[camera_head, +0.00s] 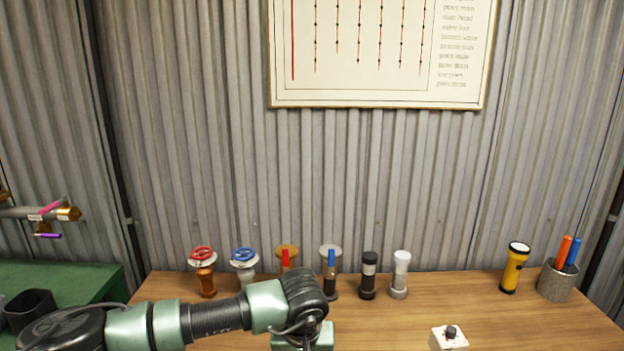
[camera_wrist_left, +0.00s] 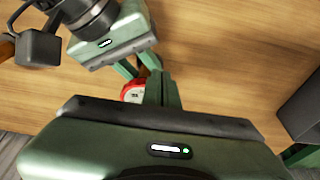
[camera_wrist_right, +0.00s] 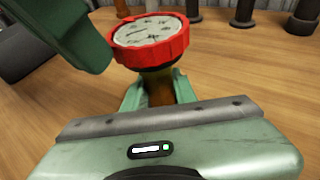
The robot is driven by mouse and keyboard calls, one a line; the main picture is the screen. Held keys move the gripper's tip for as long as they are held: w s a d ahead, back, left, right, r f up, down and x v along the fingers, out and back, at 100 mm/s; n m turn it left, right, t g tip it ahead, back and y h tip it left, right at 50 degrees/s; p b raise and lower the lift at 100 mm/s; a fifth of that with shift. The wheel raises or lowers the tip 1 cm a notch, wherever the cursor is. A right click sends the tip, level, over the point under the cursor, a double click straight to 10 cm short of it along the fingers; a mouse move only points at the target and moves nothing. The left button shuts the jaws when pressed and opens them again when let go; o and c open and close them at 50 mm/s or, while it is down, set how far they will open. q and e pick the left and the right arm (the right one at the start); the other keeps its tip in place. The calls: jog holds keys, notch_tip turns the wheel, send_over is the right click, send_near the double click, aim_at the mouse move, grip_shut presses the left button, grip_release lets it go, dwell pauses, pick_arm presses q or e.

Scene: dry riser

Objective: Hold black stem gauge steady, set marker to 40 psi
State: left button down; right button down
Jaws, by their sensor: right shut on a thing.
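A gauge (camera_wrist_right: 150,38) with a thick red rim and a pale dial shows in the right wrist view. Its stem (camera_wrist_right: 158,85) looks dark brown below a black collar. My right gripper (camera_wrist_right: 152,95) is shut around this stem and holds the gauge face-up. The dial's markings are too blurred to read. In the left wrist view the gauge's red rim (camera_wrist_left: 132,92) shows just left of my left gripper (camera_wrist_left: 162,88). Its fingers look close together; whether they grip anything is unclear. In the right wrist view a green part of my left gripper hangs at the rim's upper left.
Several valves and fittings, including a red-wheeled valve (camera_head: 205,270) and a black-topped fitting (camera_head: 369,275), stand along the bench's back. A yellow torch (camera_head: 514,268), a pen cup (camera_head: 556,284) and a white box with a black knob (camera_head: 449,338) are on the right.

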pick_arm(q)
jog(key=shift+w+a+r, duration=0.1)
jog(key=shift+w+a, duration=0.05)
jog(key=shift+w, duration=0.1)
pick_arm(e)
jog(key=shift+s+a, duration=0.2)
pick_arm(q)
jog(key=shift+s, duration=0.2)
pick_arm(e)
jog(key=shift+w+d, duration=0.15)
jog(key=shift+d, duration=0.05)
pick_arm(q)
jog(key=v, duration=0.6)
jog(key=shift+w+a, duration=0.15)
jog(key=shift+w, duration=0.3)
jog(key=d+f, duration=0.3)
jog(key=f, duration=0.3)
jog(key=shift+d, duration=0.4)
